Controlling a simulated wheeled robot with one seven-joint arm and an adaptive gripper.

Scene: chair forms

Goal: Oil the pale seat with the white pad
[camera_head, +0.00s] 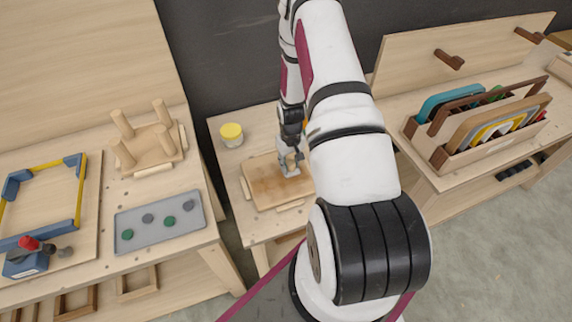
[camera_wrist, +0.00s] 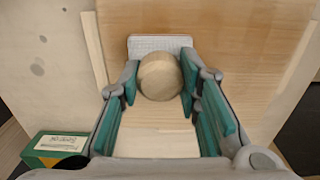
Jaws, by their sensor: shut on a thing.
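The seat (camera_head: 268,188) is a wooden board lying flat on the middle bench. Its top is unevenly toned, with darker brown patches in the head view. The wrist view shows a warm tan surface (camera_wrist: 235,60) and a paler patch (camera_wrist: 155,143) nearer my gripper. My gripper (camera_head: 290,165) is over the seat, shut on the round wooden knob (camera_wrist: 160,77) of the white pad (camera_wrist: 160,43). The pad's far edge shows beyond the knob, low at the seat; whether it touches cannot be told. My arm hides part of the seat's right side.
A yellow-lidded jar (camera_head: 231,133) stands behind the seat. A green box (camera_wrist: 55,148) lies beside it in the wrist view. The left bench holds an upturned stool form (camera_head: 150,145), a grey tray (camera_head: 160,222) and a blue-yellow frame (camera_head: 80,195). A rack (camera_head: 440,150) stands at right.

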